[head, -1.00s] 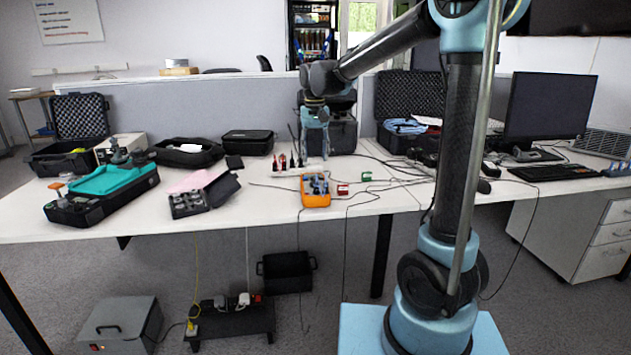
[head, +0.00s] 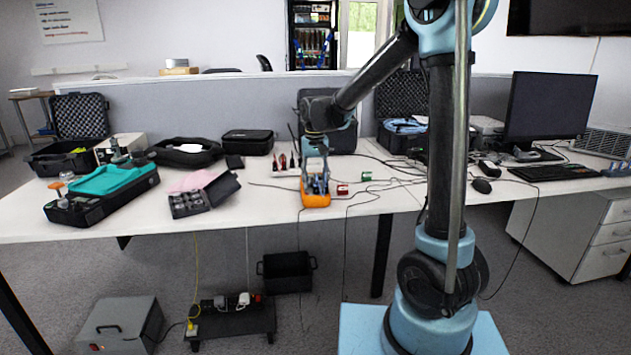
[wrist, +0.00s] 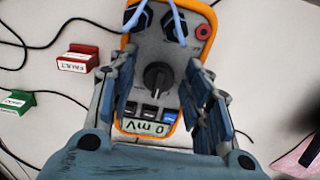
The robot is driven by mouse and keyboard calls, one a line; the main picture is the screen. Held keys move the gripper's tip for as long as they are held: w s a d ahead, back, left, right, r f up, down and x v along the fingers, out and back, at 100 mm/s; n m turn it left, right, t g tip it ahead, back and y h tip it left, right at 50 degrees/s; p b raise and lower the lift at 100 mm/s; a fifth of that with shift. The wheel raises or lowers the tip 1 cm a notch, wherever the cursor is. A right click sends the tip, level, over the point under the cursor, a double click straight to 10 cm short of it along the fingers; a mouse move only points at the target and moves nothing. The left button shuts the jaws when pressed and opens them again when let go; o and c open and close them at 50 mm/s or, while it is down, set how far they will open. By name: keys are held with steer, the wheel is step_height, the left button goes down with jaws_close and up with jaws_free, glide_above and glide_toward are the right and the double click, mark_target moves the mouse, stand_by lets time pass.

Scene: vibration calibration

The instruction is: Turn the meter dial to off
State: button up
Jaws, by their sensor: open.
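The orange-rimmed meter (head: 316,200) lies on the white table. In the wrist view the meter (wrist: 146,50) appears upside down, with its black dial (wrist: 157,76) in the middle of its face. The display (wrist: 145,127) reads "0 mV". I cannot tell the exact height of the fingertips above the dial.
A red block labelled "FAULT" (wrist: 77,60) and a green block (wrist: 16,101) stand beside the meter. Thin cables run over the table.

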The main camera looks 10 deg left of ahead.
steer(key=c, duration=0.9)
steer(key=shift+c, duration=0.2)
steer(key=shift+n, duration=0.3)
steer(key=n, duration=0.3)
steer(key=shift+w+d, duration=0.1)
steer(key=shift+d, duration=0.1)
steer(key=shift+w+d+n, duration=0.1)
steer(key=shift+n, duration=1.9)
steer(key=o, duration=0.9)
steer(key=shift+o, duration=0.2)
